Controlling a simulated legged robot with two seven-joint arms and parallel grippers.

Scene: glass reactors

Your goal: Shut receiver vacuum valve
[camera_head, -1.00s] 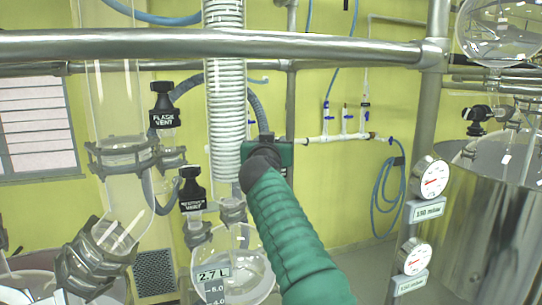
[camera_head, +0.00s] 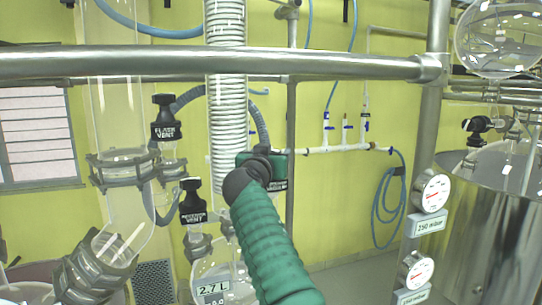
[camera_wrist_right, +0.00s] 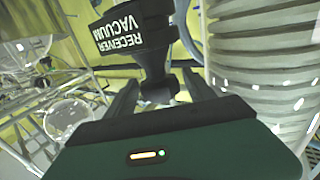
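The receiver vacuum valve (camera_wrist_right: 134,32) has a black handle with white lettering. It is upside down and tilted in the right wrist view. My right gripper (camera_wrist_right: 160,82) has one finger on each side of its lower black part. Whether the fingers press on it or stand slightly apart, I cannot tell. In the head view my green right arm reaches up to the gripper (camera_head: 265,160), which hides most of the valve. A little of a dark label shows beneath it. My left gripper is not in view.
The flask vent (camera_head: 165,131) and receiver vent (camera_head: 192,208) valves stand close on the left. A coiled glass column (camera_head: 227,100) is beside my gripper. A metal rail (camera_head: 200,63) crosses in front. Two gauges (camera_head: 430,192) (camera_head: 415,270) are on the right post.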

